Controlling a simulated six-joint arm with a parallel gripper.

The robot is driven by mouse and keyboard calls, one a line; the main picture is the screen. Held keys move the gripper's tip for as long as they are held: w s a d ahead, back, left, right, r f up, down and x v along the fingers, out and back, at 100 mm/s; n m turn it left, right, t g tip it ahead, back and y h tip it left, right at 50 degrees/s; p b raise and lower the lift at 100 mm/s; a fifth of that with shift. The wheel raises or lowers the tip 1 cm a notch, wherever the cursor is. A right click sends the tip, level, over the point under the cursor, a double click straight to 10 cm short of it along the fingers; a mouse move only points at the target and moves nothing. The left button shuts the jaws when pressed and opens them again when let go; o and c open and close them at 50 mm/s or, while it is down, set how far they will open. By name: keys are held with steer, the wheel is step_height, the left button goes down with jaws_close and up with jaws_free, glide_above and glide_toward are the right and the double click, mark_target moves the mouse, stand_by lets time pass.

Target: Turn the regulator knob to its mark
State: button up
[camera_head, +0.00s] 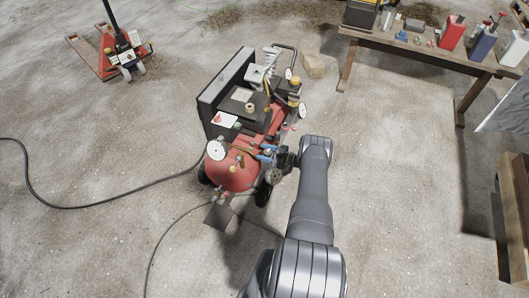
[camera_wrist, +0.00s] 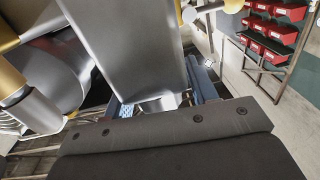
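The red air compressor (camera_head: 235,172) stands on the concrete floor in the head view, with a round white gauge (camera_head: 217,149) and brass fittings on its near end. My gripper (camera_head: 266,153) reaches in from the right at these fittings, with its two blue fingers pointing left. In the wrist view the blue fingers of my gripper (camera_wrist: 163,98) stand apart, with a grey metal part (camera_wrist: 125,45) in front of and partly between them. I cannot tell whether they touch it. The regulator knob and its mark cannot be made out; my gripper and the fittings cover that area.
A black hose (camera_head: 100,200) runs over the floor to the left. A pallet jack (camera_head: 115,50) stands at the back left. A wooden workbench (camera_head: 420,45) with cans and tools is at the back right. Timber (camera_head: 515,215) lies at the right edge. The floor around is mostly clear.

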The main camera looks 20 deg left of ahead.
steer(key=shift+d, duration=0.1)
steer(key=w+d, duration=0.1)
steer(key=d, duration=1.6)
steer(key=shift+w, duration=0.15)
steer(key=s+a+m+t+h, duration=0.35)
steer(key=s+m+t, duration=0.55)
steer(key=s+t, duration=0.35)
steer(key=shift+t+h, duration=0.25)
steer(key=shift+h, duration=0.2)
steer(key=x, duration=1.6)
steer(key=shift+w+r, duration=0.35)
steer(key=shift+w, duration=0.05)
steer(key=shift+c, duration=0.3)
